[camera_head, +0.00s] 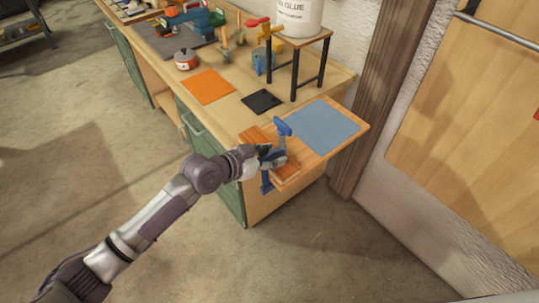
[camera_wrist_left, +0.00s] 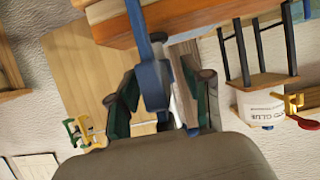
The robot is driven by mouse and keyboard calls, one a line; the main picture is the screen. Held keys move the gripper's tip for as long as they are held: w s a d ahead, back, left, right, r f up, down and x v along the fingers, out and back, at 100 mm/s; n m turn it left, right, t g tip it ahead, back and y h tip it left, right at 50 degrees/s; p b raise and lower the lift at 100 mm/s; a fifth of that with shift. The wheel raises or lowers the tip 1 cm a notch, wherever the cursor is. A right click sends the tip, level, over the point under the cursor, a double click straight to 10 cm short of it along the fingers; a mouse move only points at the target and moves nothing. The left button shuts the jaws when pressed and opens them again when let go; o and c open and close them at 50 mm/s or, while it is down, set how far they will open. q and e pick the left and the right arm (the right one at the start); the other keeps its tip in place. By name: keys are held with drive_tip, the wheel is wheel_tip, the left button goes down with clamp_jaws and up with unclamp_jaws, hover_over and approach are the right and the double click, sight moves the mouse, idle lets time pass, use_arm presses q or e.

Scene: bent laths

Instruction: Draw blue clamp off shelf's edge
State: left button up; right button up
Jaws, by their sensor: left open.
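The blue clamp (camera_head: 282,127) sits on the front edge of the wooden shelf (camera_head: 347,134), beside a reddish-brown wood strip (camera_head: 286,172). Its blue handle stands above the board and its lower part hangs below the edge. My left gripper (camera_head: 267,156) is at the clamp and hides part of its middle. In the left wrist view the clamp's blue bar (camera_wrist_left: 150,70) runs between the two dark green fingers of my left gripper (camera_wrist_left: 160,100), which are open around it. Whether a finger touches it I cannot tell. My right gripper is not in view.
A blue mat (camera_head: 323,124) lies on the shelf. Behind are a black square (camera_head: 261,101), an orange mat (camera_head: 208,86) and a small stand (camera_head: 297,60) bearing a white glue bucket (camera_head: 298,14). A wooden post (camera_head: 377,85) rises at right. The floor in front is clear.

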use_arm(q)
clamp_jaws()
drive_tip(key=shift+r, duration=0.1)
drive_tip(key=s+a+p, duration=0.1)
drive_tip(key=s+a, duration=0.4)
drive_tip(key=a, duration=0.3)
drive_tip(key=shift+s, duration=0.4)
idle(1.0)
drive_tip(key=shift+r, duration=0.1)
drive_tip(key=shift+s+a+r+p, duration=0.4)
drive_tip(key=shift+a+r+p, duration=0.15)
drive_tip(key=shift+r, duration=0.1)
drive_tip(key=shift+s+a+r+p, duration=0.4)
drive_tip(key=shift+a+r, duration=0.2)
drive_tip(key=shift+r, duration=0.1)
drive_tip(key=shift+s+a+r+p, duration=0.4)
drive_tip(key=shift+a+r+p, duration=0.15)
drive_tip(key=shift+r, duration=0.1)
